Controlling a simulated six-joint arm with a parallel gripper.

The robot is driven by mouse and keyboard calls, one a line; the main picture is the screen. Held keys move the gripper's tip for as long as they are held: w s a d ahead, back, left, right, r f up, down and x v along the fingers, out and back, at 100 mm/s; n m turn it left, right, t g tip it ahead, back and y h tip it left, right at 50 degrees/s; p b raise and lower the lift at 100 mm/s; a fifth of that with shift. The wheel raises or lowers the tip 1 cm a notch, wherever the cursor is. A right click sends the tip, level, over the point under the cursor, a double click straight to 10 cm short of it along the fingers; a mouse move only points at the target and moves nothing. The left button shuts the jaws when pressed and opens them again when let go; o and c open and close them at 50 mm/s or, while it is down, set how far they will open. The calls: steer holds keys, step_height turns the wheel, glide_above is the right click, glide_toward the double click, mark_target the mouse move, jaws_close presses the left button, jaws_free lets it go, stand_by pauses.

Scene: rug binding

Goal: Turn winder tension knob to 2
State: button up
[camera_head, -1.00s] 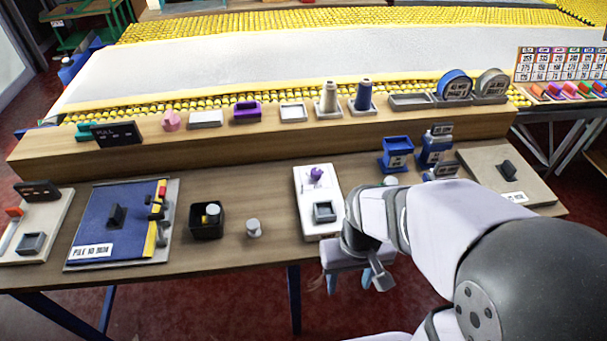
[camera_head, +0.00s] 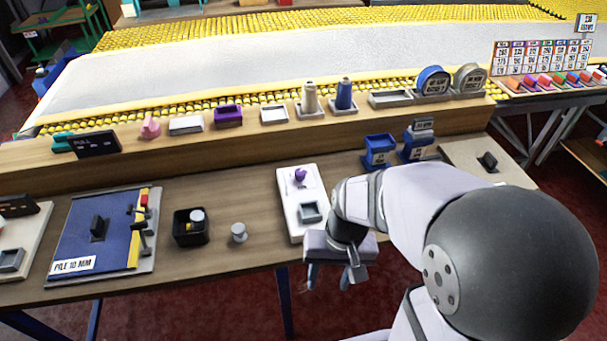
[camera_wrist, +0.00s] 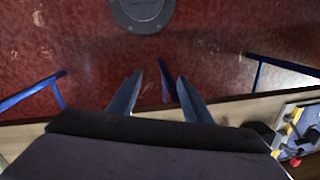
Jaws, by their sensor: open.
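Several control panels sit on the wooden bench, and I cannot read a winder tension label or a 2 on any of them. A black knob (camera_head: 487,160) stands on a beige board at the right. Another black knob (camera_head: 98,228) stands on a blue panel marked PILE 10 MM at the left. A white plate (camera_head: 290,215) carries a purple knob (camera_head: 300,175) and a grey square piece. My gripper (camera_head: 328,282) is open and empty, in front of the bench edge near the white plate. In the wrist view its fingers (camera_wrist: 160,80) point over red floor.
A raised wooden shelf (camera_head: 180,150) behind the panels holds spools, tape rolls and small trays. Blue boxes (camera_head: 378,150) stand beyond my arm. A black cup (camera_head: 191,227) and a grey knob-like piece (camera_head: 238,232) stand left of the white plate.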

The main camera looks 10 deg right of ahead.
steer(key=w+a+f+m+y+b, duration=0.35)
steer(key=w+m, duration=0.25)
steer(key=m, duration=0.2)
steer(key=m+t+y+b, duration=0.35)
steer(key=m+t, duration=0.35)
steer(key=m, duration=0.6)
glide_toward(301, 173)
steer(key=shift+y, duration=0.3)
steer(key=s+a+f, duration=0.1)
steer(key=s+a, duration=0.1)
steer(key=s+a+f, duration=0.1)
steer(key=s+a, duration=0.2)
steer(key=s+a+f, duration=0.1)
steer(key=s+a, duration=0.1)
steer(key=shift+s+a+f, duration=0.35)
steer(key=shift+s+a, duration=0.05)
steer(key=w+d+m+t, duration=0.1)
steer(key=w+d, duration=0.1)
steer(key=w+d+m+t, duration=0.1)
steer(key=w+d+m, duration=0.1)
steer(key=w+d+r+m+t+b, duration=0.1)
steer(key=w+d+m+t, duration=0.1)
steer(key=shift+w+d+h, duration=0.25)
steer(key=shift+d+h, duration=0.05)
steer(key=shift+h, duration=0.1)
steer(key=shift+p+x, duration=0.7)
steer(key=shift+x, duration=3)
steer(key=shift+r, duration=0.1)
steer(key=c, duration=1.1)
steer(key=shift+o, duration=0.2)
